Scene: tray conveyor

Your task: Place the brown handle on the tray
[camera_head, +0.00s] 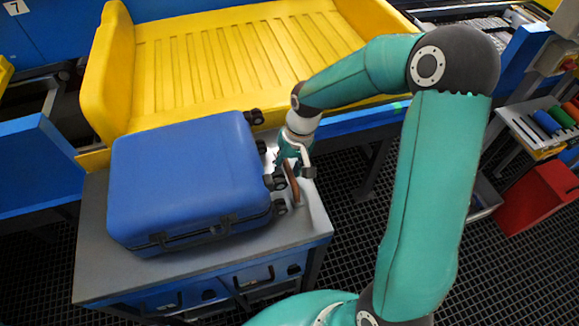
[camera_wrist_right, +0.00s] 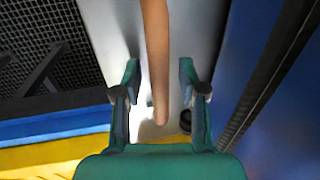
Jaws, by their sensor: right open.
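The brown handle (camera_head: 292,186) is a slim rod on the grey tabletop, beside the right side of the blue suitcase. In the wrist view the handle (camera_wrist_right: 155,45) runs lengthwise between the two fingers of my right gripper (camera_wrist_right: 159,72), with gaps on both sides. My right gripper (camera_head: 296,166) is open and reaches down at the handle, partly hiding it in the head view. The yellow tray (camera_head: 112,75) is wide, with raised ends and a ribbed, empty floor, behind the table. My left gripper is not in view.
The blue suitcase (camera_head: 180,180) lies flat on the grey table (camera_head: 95,245), close to my right gripper; its wheels face the handle. A red bin (camera_head: 540,198) and a rack of coloured cylinders (camera_head: 545,122) stand at the right. Dark grating floor is clear between.

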